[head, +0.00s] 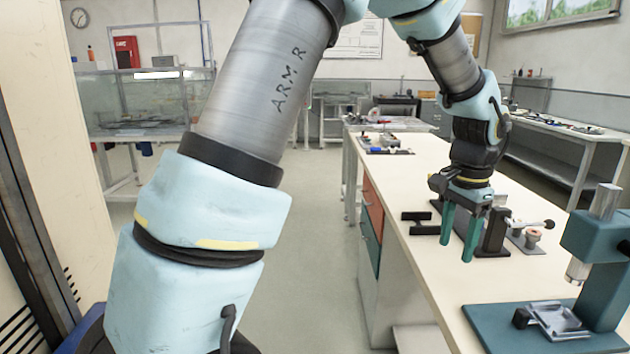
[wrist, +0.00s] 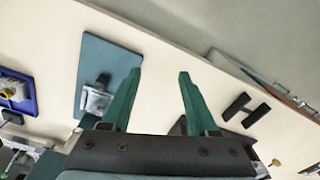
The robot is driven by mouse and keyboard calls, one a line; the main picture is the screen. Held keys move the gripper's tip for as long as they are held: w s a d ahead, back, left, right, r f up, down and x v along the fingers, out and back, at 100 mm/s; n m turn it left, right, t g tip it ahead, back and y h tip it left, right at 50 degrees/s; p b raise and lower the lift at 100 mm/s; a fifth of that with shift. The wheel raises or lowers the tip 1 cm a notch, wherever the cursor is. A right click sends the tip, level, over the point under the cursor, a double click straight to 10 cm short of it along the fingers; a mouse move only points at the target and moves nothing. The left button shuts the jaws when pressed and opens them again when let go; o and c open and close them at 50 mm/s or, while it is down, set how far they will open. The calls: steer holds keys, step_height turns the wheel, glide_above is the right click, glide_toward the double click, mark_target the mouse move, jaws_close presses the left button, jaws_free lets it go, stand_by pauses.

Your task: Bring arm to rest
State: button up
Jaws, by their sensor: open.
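My arm rises at the left of the head view, bends over at the top and reaches down to the bench on the right. My gripper (head: 459,237) points downward above the cream bench top (head: 405,188), its two green fingers apart with nothing between them. In the wrist view my gripper (wrist: 157,95) also shows as open and empty, with the bare bench top (wrist: 155,55) behind its fingers.
A teal press (head: 597,265) with a metal fixture on its base stands at the near right. A black H-shaped stand (head: 432,221) and a clamp-like device (head: 495,232) are close to the fingers. A blue tray (wrist: 18,92) shows in the wrist view. The aisle floor (head: 312,260) is clear.

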steer(key=w+a+n, duration=0.3)
steer(key=a, duration=0.7)
steer(key=w+a+n, duration=0.2)
steer(key=a+n, duration=0.1)
steer(key=a, duration=0.7)
steer(key=s+a+f+n, duration=0.1)
steer(key=s+a+n, duration=0.1)
steer(key=a, duration=0.6)
steer(key=s+a+n+t, duration=0.1)
steer(key=s+a+n, duration=0.1)
steer(key=a+n, duration=0.3)
steer(key=a, duration=0.3)
steer(key=shift+s+a+f+p, duration=0.3)
steer(key=shift+f+p, duration=0.1)
